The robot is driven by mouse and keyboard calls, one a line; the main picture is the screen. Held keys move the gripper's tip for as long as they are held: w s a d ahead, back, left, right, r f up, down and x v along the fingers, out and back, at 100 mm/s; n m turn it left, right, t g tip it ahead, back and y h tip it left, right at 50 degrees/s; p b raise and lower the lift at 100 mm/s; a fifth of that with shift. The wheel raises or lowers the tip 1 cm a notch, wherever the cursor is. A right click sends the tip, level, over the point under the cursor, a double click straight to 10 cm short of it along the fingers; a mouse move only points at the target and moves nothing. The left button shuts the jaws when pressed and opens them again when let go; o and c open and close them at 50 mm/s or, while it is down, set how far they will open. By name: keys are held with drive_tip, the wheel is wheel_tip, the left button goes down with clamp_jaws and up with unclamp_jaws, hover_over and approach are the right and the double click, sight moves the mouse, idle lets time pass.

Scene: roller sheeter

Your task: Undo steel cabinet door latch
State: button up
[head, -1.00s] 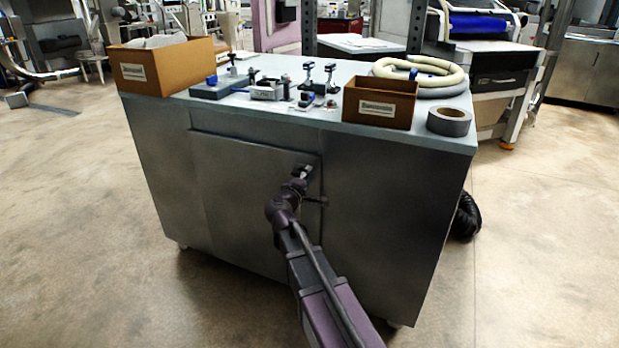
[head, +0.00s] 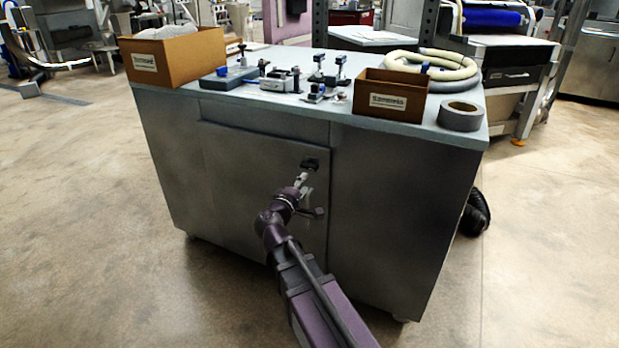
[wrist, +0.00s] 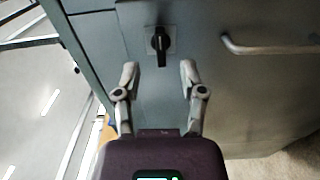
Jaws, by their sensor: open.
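The steel cabinet (head: 385,210) stands in front of me with its door (head: 240,195) flush and seemingly closed. The latch (head: 310,164) is a small black fitting near the door's upper right corner. In the wrist view the latch (wrist: 160,42) is a black turn knob on a pale square plate, its grip upright in the picture. My gripper (head: 301,179) is just below the latch in the head view. In the wrist view my gripper (wrist: 159,74) is open and empty, its two fingers spread either side of the knob's line and apart from it.
A curved metal handle (wrist: 265,48) stands out right of the latch in the wrist view. On the cabinet top are a large brown box (head: 178,60), a smaller box (head: 392,100), a tape roll (head: 460,116), a coiled hose (head: 425,66) and several small tools.

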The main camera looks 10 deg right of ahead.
drive_tip(key=shift+v, duration=1.4)
drive_tip(key=s+d+f+m+g+y, duration=0.2)
drive_tip(key=s+d+f+m+g, duration=0.3)
drive_tip(key=f, duration=0.3)
drive_tip(key=s+d+f+m+g+y, duration=0.3)
drive_tip(key=s+d+f+m+g, duration=0.1)
drive_tip(key=s+f+g, duration=0.25)
drive_tip(key=s+a+f+m+g+y, duration=0.2)
drive_tip(key=s+a+f+g+y, duration=0.15)
drive_tip(key=s+y, duration=0.2)
wheel_tip(320, 180, up, 35)
drive_tip(key=p, duration=3.5)
drive_tip(key=shift+s+p, duration=0.3)
drive_tip(key=shift+s, duration=0.1)
